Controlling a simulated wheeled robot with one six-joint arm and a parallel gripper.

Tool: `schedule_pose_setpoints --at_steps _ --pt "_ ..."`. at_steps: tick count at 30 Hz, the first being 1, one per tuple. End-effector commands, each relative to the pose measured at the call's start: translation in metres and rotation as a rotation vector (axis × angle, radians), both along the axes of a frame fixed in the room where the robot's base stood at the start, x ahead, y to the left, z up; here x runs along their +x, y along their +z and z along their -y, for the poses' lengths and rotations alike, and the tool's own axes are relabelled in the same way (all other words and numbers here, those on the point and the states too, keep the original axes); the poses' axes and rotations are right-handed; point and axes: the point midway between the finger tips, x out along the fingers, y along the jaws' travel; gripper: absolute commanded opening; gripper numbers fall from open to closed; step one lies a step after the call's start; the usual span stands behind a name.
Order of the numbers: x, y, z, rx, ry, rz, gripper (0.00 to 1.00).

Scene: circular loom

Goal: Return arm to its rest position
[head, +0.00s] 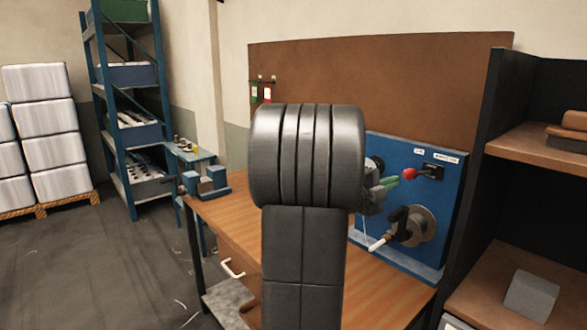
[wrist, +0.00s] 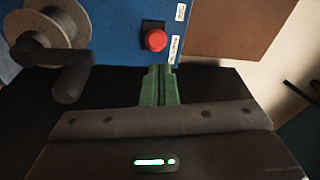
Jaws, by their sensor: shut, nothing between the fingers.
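My gripper (head: 389,183) shows beyond my dark arm in the head view, close in front of a blue panel (head: 443,205). In the wrist view its two green fingers (wrist: 160,84) are together, with nothing between them. A red knob (head: 409,174) on a dark box is just right of the fingertips in the head view. The red knob (wrist: 156,40) is beyond the fingertips in the wrist view; contact cannot be told. A grey disc with a dark crank (head: 415,225) sits lower on the panel. My arm hides part of the panel and bench.
The wooden bench (head: 225,211) carries a small blue vise-like fixture (head: 206,184) at left. A brown board (head: 380,80) stands behind. A dark shelf unit (head: 535,160) closes off the right side. Blue racking (head: 128,75) and white stacked bales (head: 48,115) stand at left, with open floor (head: 90,270) before them.

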Motion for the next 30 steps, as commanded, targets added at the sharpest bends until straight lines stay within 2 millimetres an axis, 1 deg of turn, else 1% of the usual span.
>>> schedule_pose_setpoints --at_steps 1,3,11,12,13,24,30 --pt "-0.007 -0.002 -0.009 0.0 0.002 0.002 0.0" --pt "-0.015 -0.002 -0.021 0.0 0.002 0.003 0.0" --pt "-0.046 -0.005 -0.062 0.001 -0.002 0.006 0.0" --pt "-0.039 -0.002 -0.05 0.0 -0.01 0.002 0.0" --pt "-0.035 -0.001 -0.044 -0.001 -0.01 0.001 0.0" --pt "0.009 0.003 0.017 0.0 -0.001 -0.002 0.0" --pt "0.002 0.005 0.054 -0.008 0.026 0.004 0.0"
